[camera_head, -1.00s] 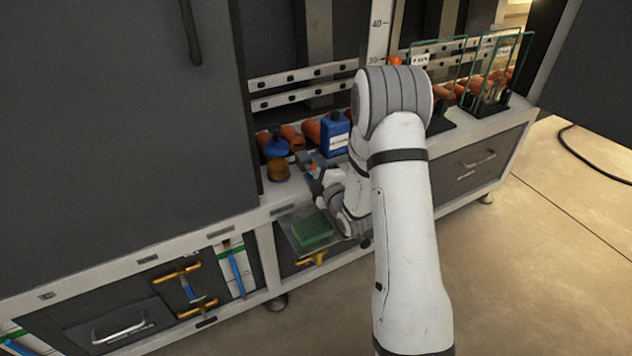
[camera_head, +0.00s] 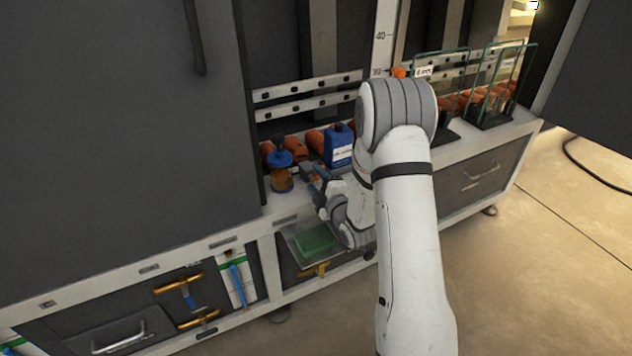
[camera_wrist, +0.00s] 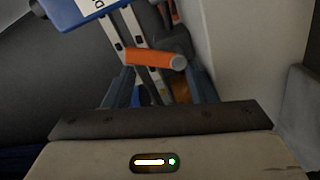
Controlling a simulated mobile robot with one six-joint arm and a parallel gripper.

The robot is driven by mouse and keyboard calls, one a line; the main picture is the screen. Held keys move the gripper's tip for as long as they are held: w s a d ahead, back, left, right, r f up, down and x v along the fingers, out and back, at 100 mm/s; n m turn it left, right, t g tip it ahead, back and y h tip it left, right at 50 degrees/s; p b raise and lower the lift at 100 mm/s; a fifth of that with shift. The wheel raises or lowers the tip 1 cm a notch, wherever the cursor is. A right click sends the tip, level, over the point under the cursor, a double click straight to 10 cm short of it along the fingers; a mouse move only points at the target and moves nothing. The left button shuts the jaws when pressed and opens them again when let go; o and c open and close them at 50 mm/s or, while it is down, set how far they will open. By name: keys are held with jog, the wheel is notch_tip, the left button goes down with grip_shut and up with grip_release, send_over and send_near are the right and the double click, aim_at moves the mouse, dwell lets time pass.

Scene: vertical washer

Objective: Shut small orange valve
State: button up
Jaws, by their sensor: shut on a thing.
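The small orange valve shows in the wrist view as an orange bar handle (camera_wrist: 152,57) with a pale round end, set across grey parts. In the head view only a small orange spot of it (camera_head: 316,178) shows beside my gripper, behind the blue jug's front edge line. My gripper (camera_head: 314,182) is at the valve, low over the front of the bench. In the wrist view its two fingers (camera_wrist: 158,88) stand on either side of the grey parts just under the bar, shut on the valve. The exact contact is partly hidden.
A blue jug (camera_head: 339,147) and an amber bottle with a blue cap (camera_head: 281,176) stand close by on the bench. A tray with a green block (camera_head: 316,238) lies below my wrist. A large dark panel (camera_head: 120,110) fills the left.

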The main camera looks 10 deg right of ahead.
jog(key=shift+w+d+r, duration=0.25)
jog(key=shift+d+r, duration=0.15)
jog(key=shift+r, duration=0.25)
jog(key=o, duration=1)
jog(key=shift+s, duration=0.1)
jog(key=shift+c, duration=0.2)
jog(key=shift+s+d+f+b, duration=0.15)
jog(key=shift+s+f+b, duration=0.4)
jog(key=shift+s+f, duration=0.25)
jog(key=r+b+v, duration=0.1)
jog(key=b+v, duration=0.1)
jog(key=v, duration=0.5)
jog(key=shift+s+b, duration=0.3)
jog(key=shift+b, duration=0.05)
